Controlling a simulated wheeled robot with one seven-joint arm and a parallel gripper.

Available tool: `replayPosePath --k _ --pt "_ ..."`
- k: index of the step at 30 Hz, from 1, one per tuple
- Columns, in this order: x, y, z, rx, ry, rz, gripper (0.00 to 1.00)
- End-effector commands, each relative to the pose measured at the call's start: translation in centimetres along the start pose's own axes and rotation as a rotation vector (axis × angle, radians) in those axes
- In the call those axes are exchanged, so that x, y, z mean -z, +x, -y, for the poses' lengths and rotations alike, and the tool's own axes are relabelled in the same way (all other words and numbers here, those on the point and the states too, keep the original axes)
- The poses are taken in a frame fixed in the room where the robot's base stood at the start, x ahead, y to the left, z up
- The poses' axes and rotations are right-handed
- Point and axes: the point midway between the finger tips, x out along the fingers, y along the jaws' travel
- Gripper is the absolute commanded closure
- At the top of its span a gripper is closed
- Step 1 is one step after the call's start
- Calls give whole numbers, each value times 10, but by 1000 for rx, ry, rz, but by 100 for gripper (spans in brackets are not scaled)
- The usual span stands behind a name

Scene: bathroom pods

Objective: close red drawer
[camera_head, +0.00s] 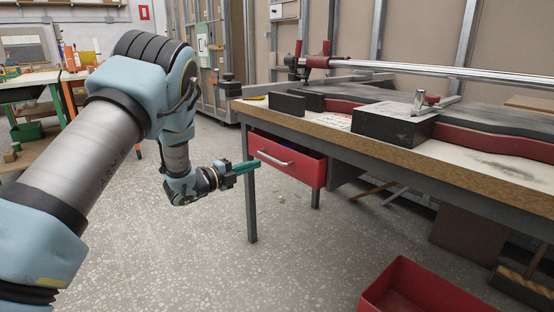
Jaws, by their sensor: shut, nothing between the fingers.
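The red drawer (288,162) hangs under the left end of the workbench (392,152). Its front carries a pale bar handle (275,159). The drawer looks pulled out a little, with a dark gap above its front. My gripper (247,167), with green fingers, is shut and empty. In the picture it lies just left of the drawer front, over the bench's front left leg. I cannot tell whether the fingertips touch the drawer or the leg.
The bench's front left leg (251,205) stands beside my gripper. A red open bin (420,290) is on the floor at the lower right. Dark blocks and a clamp rail (420,67) are on the bench top. Speckled floor (190,250) in front is clear.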

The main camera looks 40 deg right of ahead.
Motion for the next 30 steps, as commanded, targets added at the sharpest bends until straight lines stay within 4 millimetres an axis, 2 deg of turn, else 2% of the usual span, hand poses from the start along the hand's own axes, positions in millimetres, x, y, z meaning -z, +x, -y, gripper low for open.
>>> replayPosePath --k 5,21,25,30 --pt "4 13 0 7 16 -16 100" --pt "4 115 0 8 14 -12 100" --pt "4 130 1 7 14 -12 100" --pt "3 138 1 6 12 -10 100"
